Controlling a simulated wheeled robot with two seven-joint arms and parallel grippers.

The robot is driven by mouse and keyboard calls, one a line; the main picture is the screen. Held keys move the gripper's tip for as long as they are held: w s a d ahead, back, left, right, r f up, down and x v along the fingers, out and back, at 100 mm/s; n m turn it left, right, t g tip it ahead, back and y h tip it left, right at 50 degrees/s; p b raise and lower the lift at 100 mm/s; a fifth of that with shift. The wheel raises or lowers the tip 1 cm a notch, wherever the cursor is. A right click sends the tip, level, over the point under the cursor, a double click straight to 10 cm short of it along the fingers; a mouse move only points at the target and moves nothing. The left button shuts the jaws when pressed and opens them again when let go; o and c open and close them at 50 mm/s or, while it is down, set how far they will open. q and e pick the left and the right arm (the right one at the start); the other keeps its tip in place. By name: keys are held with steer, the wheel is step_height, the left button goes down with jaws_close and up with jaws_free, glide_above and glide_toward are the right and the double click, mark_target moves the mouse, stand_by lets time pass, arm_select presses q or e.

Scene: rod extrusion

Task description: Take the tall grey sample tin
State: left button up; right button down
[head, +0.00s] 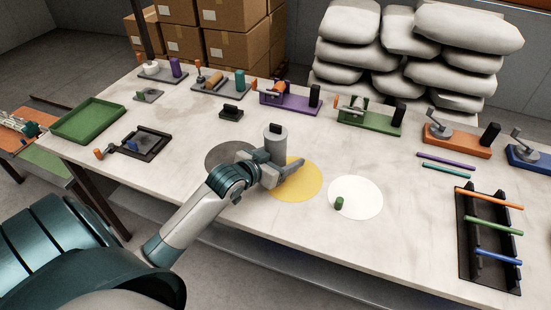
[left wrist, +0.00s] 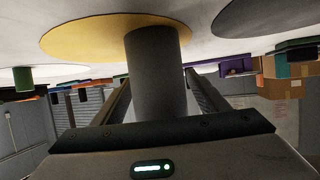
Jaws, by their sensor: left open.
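The tall grey sample tin (head: 275,143) stands upright at the left edge of the yellow disc (head: 300,185), with a dark knob showing at its top. My left gripper (head: 279,170) is open low around the tin. In the left wrist view, which is upside down, the tin (left wrist: 157,65) stands between the two spread fingers of the left gripper (left wrist: 160,90). Whether a finger touches the tin I cannot tell. The gripper hides the tin's lower part in the head view. My right gripper is not in view.
A grey disc (head: 225,155) lies left of the tin, and a white disc (head: 360,202) with a small green cylinder (head: 339,204) lies right. A black rack (head: 482,250) holds coloured rods at the right. Several presses line the back.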

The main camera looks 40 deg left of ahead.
mark_target(284, 146)
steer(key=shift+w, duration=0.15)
arm_select(q)
steer(key=c, duration=1.2)
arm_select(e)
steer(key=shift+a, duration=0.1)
arm_select(q)
steer(key=shift+r, duration=2.1)
steer(key=s+d+r, duration=0.1)
steer(key=d+r, duration=0.1)
steer(key=d, duration=0.1)
steer(key=s+d+r, duration=0.1)
steer(key=d+r, duration=0.1)
steer(key=d, duration=0.2)
steer(key=s+d+r, duration=0.1)
steer(key=d+r, duration=0.1)
steer(key=d, duration=0.2)
steer(key=shift+s+r+b, duration=0.3)
steer(key=shift+r, duration=0.1)
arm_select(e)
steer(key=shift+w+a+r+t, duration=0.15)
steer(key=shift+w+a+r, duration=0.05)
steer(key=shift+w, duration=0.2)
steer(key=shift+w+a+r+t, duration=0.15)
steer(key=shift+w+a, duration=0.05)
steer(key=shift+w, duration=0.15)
